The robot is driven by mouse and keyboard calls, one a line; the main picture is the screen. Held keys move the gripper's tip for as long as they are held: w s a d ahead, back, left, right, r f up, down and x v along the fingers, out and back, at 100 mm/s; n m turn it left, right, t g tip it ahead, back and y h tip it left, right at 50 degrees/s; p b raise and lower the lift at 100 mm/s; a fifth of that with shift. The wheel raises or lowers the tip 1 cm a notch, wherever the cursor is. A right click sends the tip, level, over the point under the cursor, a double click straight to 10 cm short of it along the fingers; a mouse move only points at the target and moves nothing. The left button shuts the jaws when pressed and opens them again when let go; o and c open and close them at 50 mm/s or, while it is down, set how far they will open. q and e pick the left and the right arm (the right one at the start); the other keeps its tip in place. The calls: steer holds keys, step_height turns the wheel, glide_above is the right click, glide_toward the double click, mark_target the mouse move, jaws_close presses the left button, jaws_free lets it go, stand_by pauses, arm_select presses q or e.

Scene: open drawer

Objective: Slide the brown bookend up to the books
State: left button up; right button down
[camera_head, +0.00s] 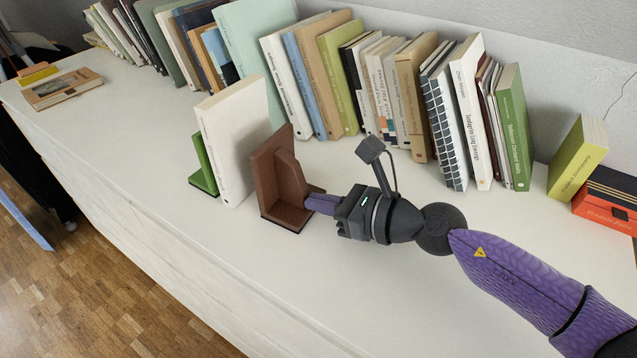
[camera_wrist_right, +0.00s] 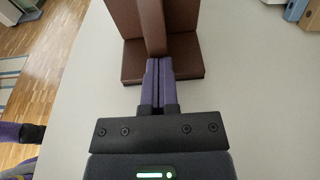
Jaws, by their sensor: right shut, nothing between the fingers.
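The brown bookend (camera_head: 283,184) stands upright on the white cabinet top, with its brace and base towards my right gripper. A white book (camera_head: 234,140) stands to its left, slightly tilted, and a green bookend (camera_head: 205,166) is on that book's far side. In the right wrist view the shut fingers (camera_wrist_right: 158,82) meet the brown bookend (camera_wrist_right: 135,55) at the brace, over the base. My left gripper is not in view.
A long row of books (camera_head: 375,90) stands along the wall behind. A flat book (camera_head: 62,88) lies at the far left. The front of the white top (camera_head: 200,240) is clear.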

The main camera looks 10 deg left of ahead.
steer(key=shift+w+a, duration=0.1)
steer(key=shift+a, duration=0.3)
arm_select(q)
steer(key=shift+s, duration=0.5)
arm_select(e)
steer(key=shift+w+a, duration=0.2)
steer(key=shift+a, duration=0.5)
steer(key=shift+a, duration=0.15)
